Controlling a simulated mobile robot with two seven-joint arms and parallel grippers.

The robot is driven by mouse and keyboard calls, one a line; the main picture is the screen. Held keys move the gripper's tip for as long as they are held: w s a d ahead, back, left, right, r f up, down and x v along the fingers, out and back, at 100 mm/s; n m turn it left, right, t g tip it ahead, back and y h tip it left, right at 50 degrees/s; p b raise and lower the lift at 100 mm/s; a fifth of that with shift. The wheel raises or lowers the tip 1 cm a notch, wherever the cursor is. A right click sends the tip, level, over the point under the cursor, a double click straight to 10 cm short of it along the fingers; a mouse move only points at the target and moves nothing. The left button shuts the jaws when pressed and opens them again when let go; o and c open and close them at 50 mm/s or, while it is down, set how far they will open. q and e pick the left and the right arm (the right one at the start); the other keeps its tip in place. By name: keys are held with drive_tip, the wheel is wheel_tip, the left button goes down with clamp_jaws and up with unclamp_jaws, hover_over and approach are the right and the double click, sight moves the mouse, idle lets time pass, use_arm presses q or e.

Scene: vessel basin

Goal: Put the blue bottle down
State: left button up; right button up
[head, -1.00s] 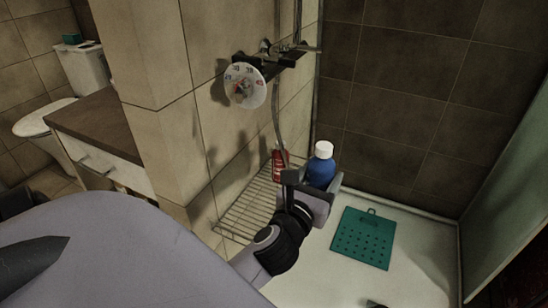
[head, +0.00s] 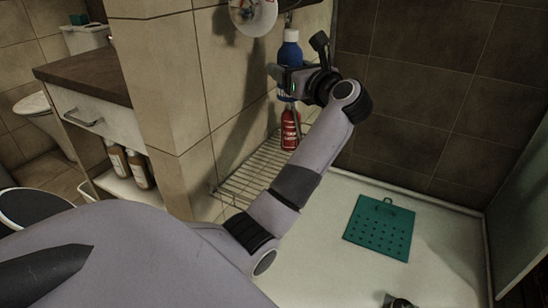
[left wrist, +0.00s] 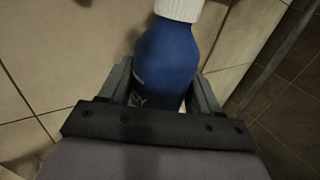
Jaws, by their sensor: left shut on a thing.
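The blue bottle (head: 290,55) with a white cap is upright in the head view, near the tiled wall and high above the wire shelf. My left gripper (head: 287,78) is shut on it. In the left wrist view the bottle (left wrist: 166,62) sits between the two fingers of the gripper (left wrist: 163,88), its cap at the top edge and its lower part hidden by the gripper body.
A wire shelf (head: 240,187) runs along the wall, with a red bottle (head: 290,130) at its far end, below the blue bottle. A green perforated mat (head: 380,228) lies on the white shower floor.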

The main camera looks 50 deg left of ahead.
use_arm(q)
drive_tip(key=shift+s+a+g, duration=0.1)
drive_tip(key=shift+a+g, duration=0.05)
drive_tip(key=shift+g, duration=0.15)
drive_tip(key=shift+f+b, duration=0.3)
drive_tip(key=shift+f, duration=0.05)
wheel_tip(320, 180, down, 19)
drive_tip(key=b, duration=0.5)
drive_tip(key=shift+r, duration=0.2)
drive_tip(key=shift+f, duration=0.15)
use_arm(e)
drive_tip(key=a, duration=0.1)
drive_tip(key=y, duration=0.1)
drive_tip(key=a+f+y, duration=0.1)
drive_tip(key=shift+w+a+f+t, duration=0.1)
drive_tip(key=shift+w+a+t, duration=0.2)
drive_tip(key=shift+w+t, duration=0.1)
use_arm(q)
drive_tip(key=shift+f, duration=0.2)
drive_tip(key=o, duration=1.2)
use_arm(e)
drive_tip(key=shift+d, duration=0.1)
